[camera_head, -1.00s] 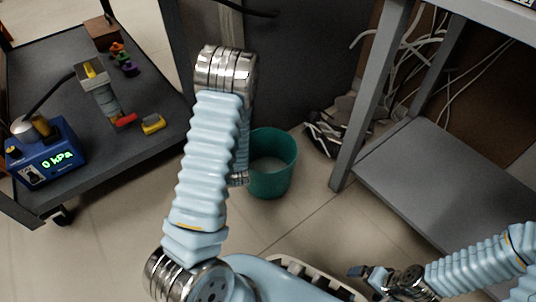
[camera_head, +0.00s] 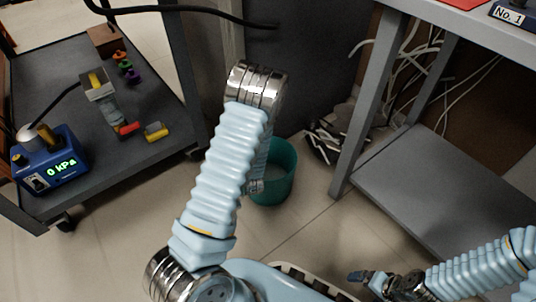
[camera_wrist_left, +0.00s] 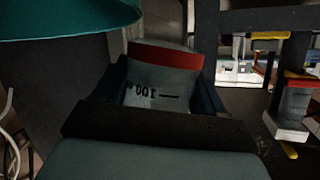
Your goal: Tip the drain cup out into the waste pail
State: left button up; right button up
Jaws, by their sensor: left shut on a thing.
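The drain cup (camera_wrist_left: 158,95) is in the left wrist view, a grey see-through cup with a red band and a dark printed mark that reads upside down. My left gripper (camera_wrist_left: 157,88) is shut on it, one dark finger on each side. The teal waste pail (camera_head: 274,185) stands on the floor, partly behind my left arm in the head view. Its rim also shows close at the upper left of the left wrist view (camera_wrist_left: 65,22). The cup is hidden in the head view. My right gripper (camera_head: 366,278) is low at the right; its jaw gap is unclear.
A dark cart (camera_head: 100,165) at left carries a blue gauge box (camera_head: 48,165) reading 0 kPa, a clear column (camera_head: 108,110) and small coloured parts. A grey table (camera_head: 360,120) with a lower shelf stands at right. Cables (camera_head: 330,140) lie near its leg.

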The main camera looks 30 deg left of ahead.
pick_arm(q)
jog(key=shift+w+d+r+m+y+p, duration=0.35)
jog(key=shift+d+m+p, duration=0.1)
jog(key=shift+m, duration=0.1)
jog(key=shift+w+d+r+m+y+p, duration=0.3)
jog(key=shift+d+m+p, duration=0.15)
jog(key=shift+m, duration=0.1)
jog(key=shift+d+f+g, duration=0.1)
jog(key=shift+f+g, duration=0.2)
jog(key=shift+w+d+f+m+y+b, duration=0.1)
jog(key=shift+w+d+m+y+b, duration=0.2)
jog(key=shift+m, duration=0.1)
jog(key=shift+f, duration=0.1)
jog(key=shift+w+d+f+m+y+b, duration=0.15)
jog(key=shift+d+f+m+y+b, duration=0.2)
jog(key=shift+m, duration=0.45)
jog(key=shift+a+r+m+y, duration=0.1)
jog(key=shift+r+m+y, duration=0.2)
jog(key=shift+m, duration=0.4)
jog(key=shift+w+d+r+m+y+p, duration=0.15)
jog(key=shift+r+m+y, duration=0.2)
jog(key=shift+m, duration=0.4)
jog(key=shift+d+r+m+y+p, duration=0.15)
jog(key=shift+r+m+y, duration=0.2)
jog(key=shift+m, duration=0.4)
dwell(1.0)
jog(key=shift+w+d+r+m+t+y, duration=0.35)
jog(key=shift+w+d+m, duration=0.25)
jog(key=shift+m, duration=0.2)
dwell(0.6)
